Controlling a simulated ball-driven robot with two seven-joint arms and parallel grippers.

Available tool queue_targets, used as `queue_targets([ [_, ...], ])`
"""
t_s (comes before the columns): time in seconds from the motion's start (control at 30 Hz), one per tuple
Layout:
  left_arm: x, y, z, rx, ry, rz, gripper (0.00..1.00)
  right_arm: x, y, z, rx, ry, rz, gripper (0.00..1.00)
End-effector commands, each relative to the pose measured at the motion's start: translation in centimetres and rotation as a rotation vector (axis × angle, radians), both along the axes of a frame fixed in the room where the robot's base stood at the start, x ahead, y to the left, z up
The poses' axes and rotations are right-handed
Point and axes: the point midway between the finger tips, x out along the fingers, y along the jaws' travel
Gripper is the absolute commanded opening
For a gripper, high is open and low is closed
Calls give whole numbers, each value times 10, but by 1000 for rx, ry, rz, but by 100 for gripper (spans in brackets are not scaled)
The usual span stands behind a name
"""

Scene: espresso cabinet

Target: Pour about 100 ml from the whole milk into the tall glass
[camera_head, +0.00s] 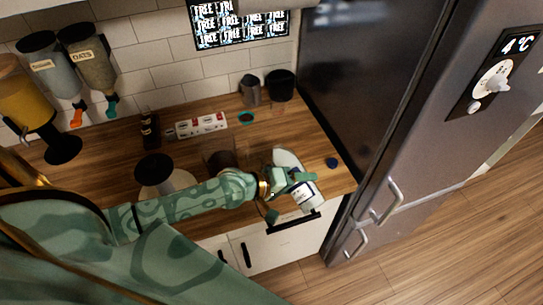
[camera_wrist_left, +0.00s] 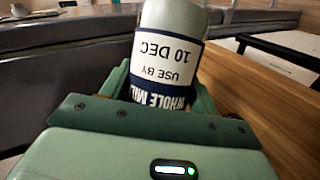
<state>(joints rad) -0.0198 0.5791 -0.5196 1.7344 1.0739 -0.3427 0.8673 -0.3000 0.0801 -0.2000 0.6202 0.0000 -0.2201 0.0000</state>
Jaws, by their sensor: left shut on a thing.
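The whole milk bottle (camera_head: 303,196) is pale with a white and dark blue label. It is in my left gripper (camera_head: 284,184) near the counter's front edge. In the left wrist view the bottle (camera_wrist_left: 170,60) sits between the green fingers, and its "USE BY 10 DEC" and "WHOLE MILK" print reads upside down. It looks tilted in the head view. A clear glass-like vessel (camera_head: 218,150) stands behind my left forearm, which partly hides it; I cannot tell if it is the tall glass. No milk stream is visible. My right gripper is out of view.
A small dark blue disc (camera_head: 333,163) lies on the wooden counter to the right of the bottle. A power strip (camera_head: 200,124), a grey jug (camera_head: 250,90) and a black canister (camera_head: 280,85) stand further back. The fridge (camera_head: 425,110) bounds the right side.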

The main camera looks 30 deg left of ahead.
Motion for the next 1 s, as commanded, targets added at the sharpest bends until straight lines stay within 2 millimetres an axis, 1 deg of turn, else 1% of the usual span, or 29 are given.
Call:
queue_targets([
  [1.0,2,2,11,-75,31,0,23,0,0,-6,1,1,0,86],
])
